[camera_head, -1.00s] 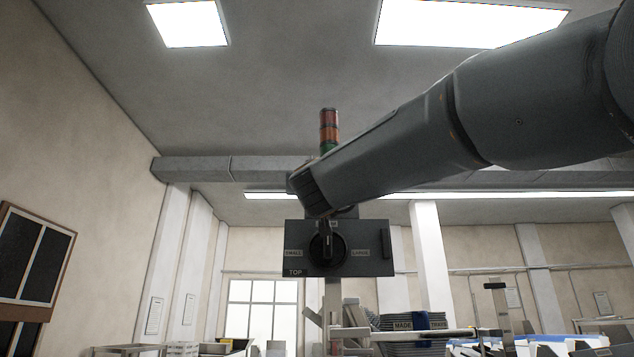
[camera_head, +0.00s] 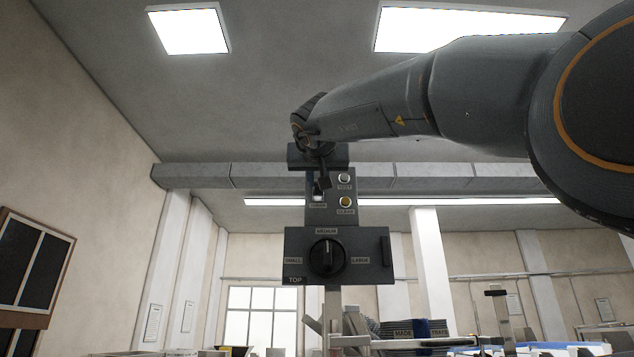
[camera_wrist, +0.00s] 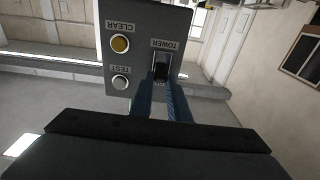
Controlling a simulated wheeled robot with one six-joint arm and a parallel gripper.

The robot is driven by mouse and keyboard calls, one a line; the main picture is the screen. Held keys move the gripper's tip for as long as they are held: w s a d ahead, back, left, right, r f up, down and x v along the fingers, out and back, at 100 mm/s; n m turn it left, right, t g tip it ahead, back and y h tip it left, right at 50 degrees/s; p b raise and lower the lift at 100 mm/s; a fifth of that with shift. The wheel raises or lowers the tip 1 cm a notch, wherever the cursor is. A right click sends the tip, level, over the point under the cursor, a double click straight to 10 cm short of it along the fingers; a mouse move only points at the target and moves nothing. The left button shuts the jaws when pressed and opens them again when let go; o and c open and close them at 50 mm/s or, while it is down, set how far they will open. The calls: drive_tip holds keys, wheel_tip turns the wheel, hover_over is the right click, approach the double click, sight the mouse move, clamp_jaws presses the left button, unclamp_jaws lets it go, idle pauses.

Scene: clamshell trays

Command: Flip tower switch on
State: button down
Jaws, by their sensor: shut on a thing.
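The tower switch (camera_wrist: 161,67) is a small dark rocker or lever below the upside-down TOWER label in the wrist view. It sits on a grey upright control panel (camera_wrist: 140,20), which also shows in the head view (camera_head: 346,213). My gripper (camera_wrist: 162,84) has its two blue-grey fingers at the switch, one on each side, shut on it. In the head view my gripper (camera_head: 320,188) reaches down over the panel's left side and covers most of the switch. I cannot tell which way the switch is set.
A yellow CLEAR button (camera_wrist: 121,44) and a pale TEST button (camera_wrist: 121,82) sit beside the switch. Below is a size dial (camera_head: 327,257) pointing up to MEDIUM. Stacked trays (camera_head: 400,330) stand lower behind. My arm crosses the upper right and hides the signal lights.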

drive_tip(key=shift+w+r+g, duration=0.15)
drive_tip(key=shift+r+g, duration=0.25)
drive_tip(key=shift+g, duration=0.3)
drive_tip(key=shift+r+g, duration=0.15)
drive_tip(key=shift+g, duration=0.25)
drive_tip(key=c, duration=1.7)
unclamp_jaws()
drive_tip(key=shift+s+a+r+b, duration=0.15)
drive_tip(key=shift+s+b, duration=0.4)
drive_tip(key=shift+s, duration=1.4)
drive_tip(key=shift+s+r+b, duration=0.2)
drive_tip(key=shift+s+b, duration=0.3)
drive_tip(key=shift+s, duration=1.4)
